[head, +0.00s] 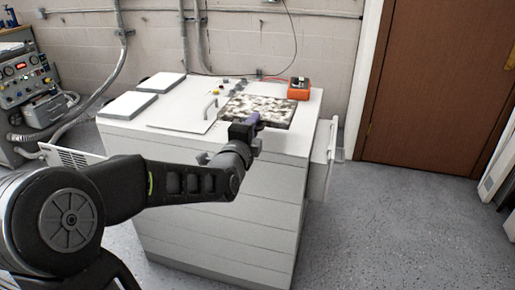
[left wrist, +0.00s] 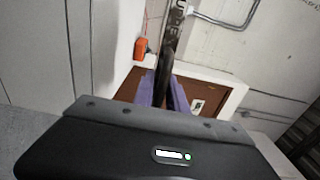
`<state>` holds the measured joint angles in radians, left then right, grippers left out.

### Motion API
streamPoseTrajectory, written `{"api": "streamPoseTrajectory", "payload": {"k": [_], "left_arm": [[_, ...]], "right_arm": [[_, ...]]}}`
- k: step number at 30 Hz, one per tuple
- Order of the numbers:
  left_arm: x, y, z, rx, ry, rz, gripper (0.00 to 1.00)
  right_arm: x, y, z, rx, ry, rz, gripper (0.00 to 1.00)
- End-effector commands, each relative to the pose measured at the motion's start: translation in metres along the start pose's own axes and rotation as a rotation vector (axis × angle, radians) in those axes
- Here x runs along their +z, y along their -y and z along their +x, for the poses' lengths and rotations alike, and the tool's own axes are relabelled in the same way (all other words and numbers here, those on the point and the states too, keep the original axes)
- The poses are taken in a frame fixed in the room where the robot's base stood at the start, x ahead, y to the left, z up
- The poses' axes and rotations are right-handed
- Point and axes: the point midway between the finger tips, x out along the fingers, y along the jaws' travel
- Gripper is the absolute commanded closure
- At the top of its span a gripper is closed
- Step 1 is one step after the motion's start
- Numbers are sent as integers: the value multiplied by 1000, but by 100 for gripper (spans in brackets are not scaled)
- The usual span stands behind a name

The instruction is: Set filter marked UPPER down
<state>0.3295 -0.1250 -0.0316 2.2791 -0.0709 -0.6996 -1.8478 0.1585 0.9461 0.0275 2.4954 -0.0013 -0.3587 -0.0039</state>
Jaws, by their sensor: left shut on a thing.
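The filter (head: 262,108) is a flat panel with a mottled grey-white face and a dark edge. It is roughly level at the front right of the white cabinet's top (head: 205,130); I cannot tell whether it touches. My left gripper (head: 250,124) is shut on its near edge. In the left wrist view the filter (left wrist: 172,42) shows edge-on between the purple fingers (left wrist: 164,92), with partly readable lettering on its frame. My right gripper is not in view.
Two white pads (head: 162,82) (head: 130,105) lie at the cabinet's left side. An orange box (head: 299,91) stands just behind the filter's right corner. A panel with a handle (head: 190,115) lies left of the filter. An open side panel (head: 325,155) sticks out at right.

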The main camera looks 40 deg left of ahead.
Motion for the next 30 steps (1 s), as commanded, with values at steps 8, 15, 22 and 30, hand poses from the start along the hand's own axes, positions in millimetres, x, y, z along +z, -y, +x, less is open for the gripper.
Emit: {"api": "streamPoseTrajectory", "payload": {"k": [8,15,22,30], "left_arm": [[0,-4,0,-1,0,0,100],[0,-45,0,3,1,1,100],[0,-62,0,-3,1,0,100],[0,-64,0,-2,1,0,100]], "right_arm": [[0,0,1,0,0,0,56],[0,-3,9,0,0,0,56],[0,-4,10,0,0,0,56],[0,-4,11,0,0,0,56]]}}
